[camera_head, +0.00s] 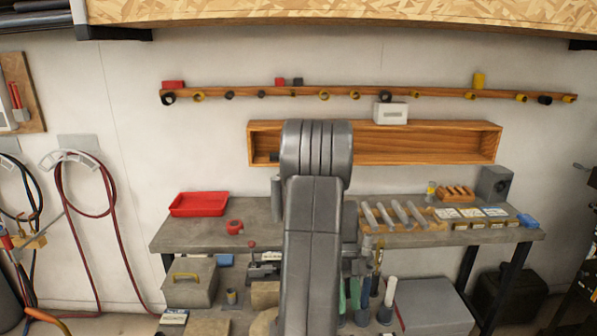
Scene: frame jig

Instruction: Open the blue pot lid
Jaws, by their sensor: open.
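I cannot make out a blue pot or its lid for sure. A small blue item (527,220) lies at the right end of the workbench (190,233), too small to identify. Another blue item (224,260) sits on the lower shelf, left of my arm. My grey arm stands upright in the middle of the view and hides the centre of the bench. My gripper does not show.
A red tray (200,204) and a red ring-shaped item (234,227) are on the bench's left. Grey tools lie right of my arm, near a dark grey box (494,184). A toolbox (189,283) is below. Hoses (58,190) hang left.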

